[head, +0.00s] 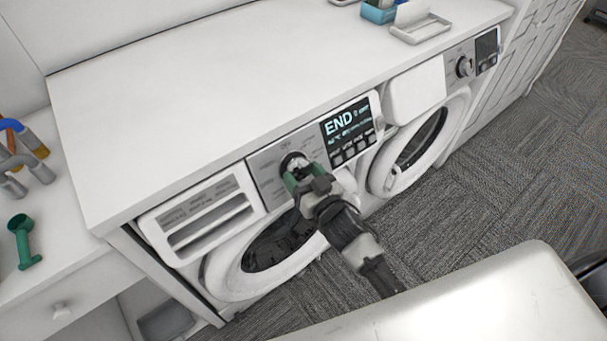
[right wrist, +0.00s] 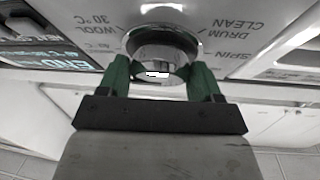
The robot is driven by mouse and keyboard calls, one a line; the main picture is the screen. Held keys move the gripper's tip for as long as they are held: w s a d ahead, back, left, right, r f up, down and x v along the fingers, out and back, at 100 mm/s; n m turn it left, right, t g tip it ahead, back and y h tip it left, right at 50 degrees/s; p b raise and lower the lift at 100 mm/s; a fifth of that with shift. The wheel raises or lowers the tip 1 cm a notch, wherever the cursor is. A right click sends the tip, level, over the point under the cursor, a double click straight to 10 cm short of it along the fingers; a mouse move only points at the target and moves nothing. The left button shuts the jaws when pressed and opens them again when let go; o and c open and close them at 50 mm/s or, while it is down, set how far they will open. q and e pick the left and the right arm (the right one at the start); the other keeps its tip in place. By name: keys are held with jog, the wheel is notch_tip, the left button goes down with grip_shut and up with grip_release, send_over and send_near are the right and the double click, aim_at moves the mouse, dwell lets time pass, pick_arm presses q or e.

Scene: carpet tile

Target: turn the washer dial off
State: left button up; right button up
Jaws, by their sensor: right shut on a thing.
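The washer dial (head: 294,161) is a round silver knob on the grey control panel of the left machine (head: 263,168). My right gripper (head: 297,178) is at the dial, its green fingers on either side of it. In the right wrist view the dial (right wrist: 162,45) sits between the fingertips of the gripper (right wrist: 162,75), which is shut on it. Labels such as WOOL, DRUM CLEAN and SPIN show around the dial; its pointer cannot be made out. The display (head: 348,129) beside it is lit and reads END. My left gripper is not in view.
A second machine (head: 415,92) with its own dial (head: 464,67) stands to the right. The white countertop (head: 200,90) above is mostly clear, with a blue box (head: 379,11) and a tray (head: 420,29) at the back right.

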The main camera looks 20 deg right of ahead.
jog(key=shift+n, duration=0.4)
jog(key=n+y, duration=0.1)
jog(key=n, duration=0.1)
jog(key=n+y+p, duration=0.1)
jog(key=n, duration=0.1)
jog(key=n+g+y, duration=0.1)
jog(key=n, duration=0.1)
jog(key=shift+w+d+r+p, duration=0.15)
jog(key=shift+d+p, duration=0.1)
jog(key=shift+p, duration=0.15)
jog(key=n+g+y+p, duration=0.1)
jog(key=n, duration=0.2)
jog(key=n+g+y+p, duration=0.1)
jog(key=n, duration=0.2)
jog(key=shift+d+r+y, duration=0.1)
jog(key=shift+d+y, duration=0.1)
jog(key=shift+y, duration=0.1)
jog(key=n+g+p, duration=0.1)
jog(key=n, duration=0.1)
jog(key=n+g+y+p, duration=0.1)
jog(key=n, duration=0.2)
jog(key=shift+w+d+r+g+p, duration=0.1)
jog(key=shift+w+r+g+p, duration=0.1)
jog(key=shift+g+p, duration=0.1)
jog(key=shift+n+g+p, duration=1)
jog(key=shift+n+p, duration=0.2)
jog(key=shift+n, duration=0.9)
jog(key=shift+f, duration=0.1)
jog(key=o, duration=0.9)
